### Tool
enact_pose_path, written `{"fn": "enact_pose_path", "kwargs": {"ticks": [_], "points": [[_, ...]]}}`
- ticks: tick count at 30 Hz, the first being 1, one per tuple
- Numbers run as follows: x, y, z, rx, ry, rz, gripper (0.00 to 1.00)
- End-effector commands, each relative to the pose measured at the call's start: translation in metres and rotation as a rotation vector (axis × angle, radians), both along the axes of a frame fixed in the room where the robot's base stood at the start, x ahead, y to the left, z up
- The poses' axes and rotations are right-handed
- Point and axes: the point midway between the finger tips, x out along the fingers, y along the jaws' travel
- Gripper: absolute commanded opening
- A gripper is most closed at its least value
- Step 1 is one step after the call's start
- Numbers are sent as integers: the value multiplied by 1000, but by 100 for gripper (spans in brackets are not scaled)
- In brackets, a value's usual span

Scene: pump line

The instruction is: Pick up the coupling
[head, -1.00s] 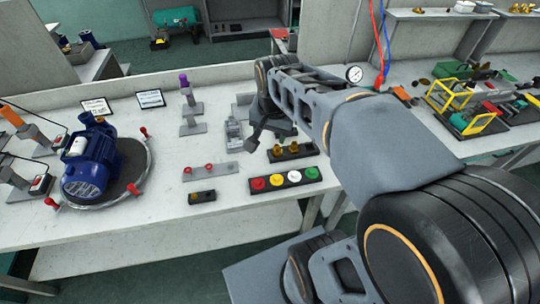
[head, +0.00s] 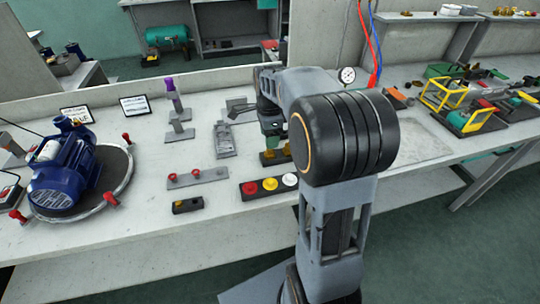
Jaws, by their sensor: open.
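I cannot single out the coupling for certain. A purple piece (head: 170,84) tops an upright grey stand (head: 178,116) at the back middle of the bench. Brass fittings (head: 287,149) sit in a dark holder (head: 270,159), partly hidden by my arm. My gripper (head: 266,108) is open, above the bench between the grey vise-like fixture and the dark holder. It is small and partly hidden by my arm, and I see nothing held in it.
A blue motor (head: 62,170) stands on a round turntable (head: 112,170) with red clamps at left. A grey bar with red knobs (head: 197,177), a small black box (head: 188,204) and a button panel (head: 251,188) lie in front. The grey fixture (head: 225,140) stands left of my gripper.

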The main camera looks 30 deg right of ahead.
Motion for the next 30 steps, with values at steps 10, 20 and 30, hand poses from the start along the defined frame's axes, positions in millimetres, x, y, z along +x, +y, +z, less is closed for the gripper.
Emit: {"fn": "enact_pose_path", "kwargs": {"ticks": [10, 20, 30], "points": [[1, -2, -28, 1, 3, 1, 54], [3, -3, -61, 0, 1, 1, 54], [4, -3, -62, 0, -1, 2, 47]]}}
